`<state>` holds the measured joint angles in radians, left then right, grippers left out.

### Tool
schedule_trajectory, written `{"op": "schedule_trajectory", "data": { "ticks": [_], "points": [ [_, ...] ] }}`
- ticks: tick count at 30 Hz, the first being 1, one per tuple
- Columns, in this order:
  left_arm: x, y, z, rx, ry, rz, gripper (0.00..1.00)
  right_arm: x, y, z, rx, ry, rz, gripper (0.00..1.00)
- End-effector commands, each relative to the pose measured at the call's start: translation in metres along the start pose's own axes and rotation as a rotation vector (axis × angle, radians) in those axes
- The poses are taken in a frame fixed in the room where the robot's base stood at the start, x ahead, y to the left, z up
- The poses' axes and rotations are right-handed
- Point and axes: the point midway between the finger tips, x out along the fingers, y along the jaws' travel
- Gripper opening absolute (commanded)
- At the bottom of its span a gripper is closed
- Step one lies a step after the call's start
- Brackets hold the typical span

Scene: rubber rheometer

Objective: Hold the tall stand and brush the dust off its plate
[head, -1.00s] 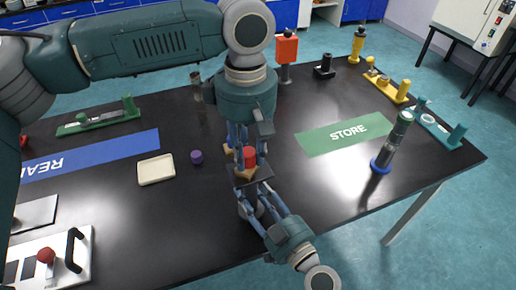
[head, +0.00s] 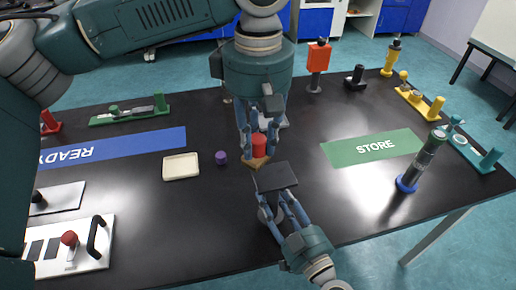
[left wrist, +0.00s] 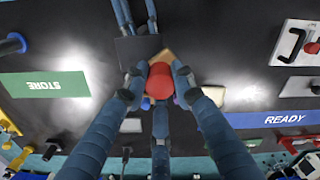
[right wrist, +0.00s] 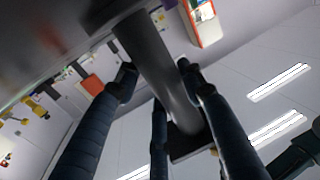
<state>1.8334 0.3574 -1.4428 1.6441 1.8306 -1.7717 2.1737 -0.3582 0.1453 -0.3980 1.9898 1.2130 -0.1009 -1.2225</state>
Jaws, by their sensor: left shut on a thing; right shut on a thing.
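My left gripper (head: 258,140) is shut on the red handle of a brush (head: 259,145), which has a tan block beneath. The red handle also shows in the left wrist view (left wrist: 160,82). My right gripper (head: 282,207) is shut on the grey column of the tall stand (right wrist: 158,62). The stand's dark square plate (head: 275,177) is above the right gripper in the head view. In the left wrist view the plate (left wrist: 138,48) lies beside the brush's tan block. I cannot tell whether they touch. Dust on the plate is too small to make out.
A purple piece (head: 221,157) and a cream tray (head: 181,167) lie left of the brush. A blue READY strip (head: 120,147) is at left, a green STORE mat (head: 372,147) at right. A grey post on a blue base (head: 424,160) stands near the right edge.

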Motion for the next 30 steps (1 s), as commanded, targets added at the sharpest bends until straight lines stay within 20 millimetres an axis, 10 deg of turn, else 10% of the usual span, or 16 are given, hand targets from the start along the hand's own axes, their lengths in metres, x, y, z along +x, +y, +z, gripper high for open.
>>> {"op": "schedule_trajectory", "data": {
  "ticks": [21,22,24,30],
  "points": [
    [-0.018,0.0,0.0,0.001,-0.001,0.0,0.0,0.0,0.0,0.0,0.0,0.0,0.0,0.07],
    [-0.018,0.0,0.0,0.001,-0.001,0.0,0.0,0.0,0.0,0.0,0.0,0.001,0.0,0.41],
    [-0.018,0.0,0.0,0.001,-0.001,0.0,0.0,0.0,0.0,0.0,0.0,0.0,0.0,0.55],
    [-0.018,0.0,0.0,0.001,-0.001,0.0,0.0,0.0,0.0,0.0,0.0,0.0,0.0,0.61]
  ]
}}
